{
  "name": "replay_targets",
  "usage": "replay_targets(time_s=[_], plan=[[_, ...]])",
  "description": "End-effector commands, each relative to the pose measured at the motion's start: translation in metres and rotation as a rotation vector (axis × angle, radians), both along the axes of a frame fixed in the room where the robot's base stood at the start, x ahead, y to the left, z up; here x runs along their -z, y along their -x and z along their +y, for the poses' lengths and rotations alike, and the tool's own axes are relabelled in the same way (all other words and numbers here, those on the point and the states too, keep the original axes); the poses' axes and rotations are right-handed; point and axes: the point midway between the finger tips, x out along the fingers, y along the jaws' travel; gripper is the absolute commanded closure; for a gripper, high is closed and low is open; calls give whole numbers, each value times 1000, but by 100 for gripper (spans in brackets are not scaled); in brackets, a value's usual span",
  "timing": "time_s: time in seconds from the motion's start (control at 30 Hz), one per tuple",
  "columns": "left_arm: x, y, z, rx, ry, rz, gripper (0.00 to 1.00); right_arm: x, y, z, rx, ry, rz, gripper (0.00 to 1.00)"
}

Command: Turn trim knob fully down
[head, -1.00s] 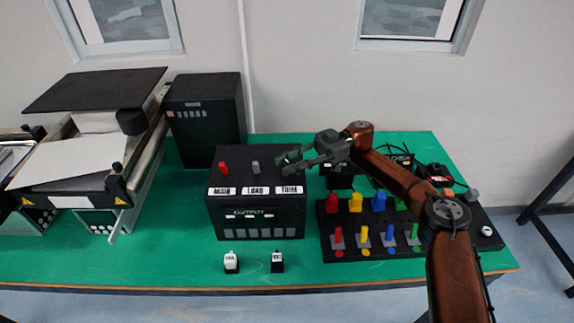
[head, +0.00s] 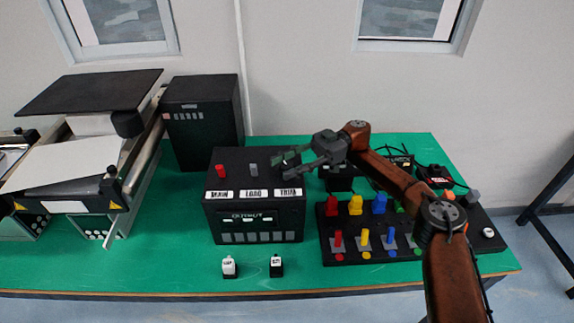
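The black output box (head: 212,222) stands on the green table with labels MAIN, LOAD and TRIM along its top front edge. A red knob (head: 221,171) stands above the MAIN label and a grey knob (head: 253,169) above LOAD. My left gripper is out of view.
A panel with coloured knobs and levers (head: 332,257) lies to the right, under my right arm. A dark cabinet (head: 205,125) and a conveyor machine (head: 95,92) are at the left.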

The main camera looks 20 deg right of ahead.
Motion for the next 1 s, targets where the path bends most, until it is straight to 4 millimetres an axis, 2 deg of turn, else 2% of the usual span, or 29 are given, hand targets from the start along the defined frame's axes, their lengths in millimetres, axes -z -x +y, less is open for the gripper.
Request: replay_targets(time_s=[0.3, 0.43, 0.8, 1.0], plan=[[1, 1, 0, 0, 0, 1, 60, -1, 0, 0, 0, 0, 0, 55], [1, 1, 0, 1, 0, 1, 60, -9, 0, 0, 0, -1, -2, 55], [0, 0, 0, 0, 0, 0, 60, -75, -1, 0, 1, -2, -4, 55], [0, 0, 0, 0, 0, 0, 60, -96, 0, 0, 0, -1, -1, 55]])
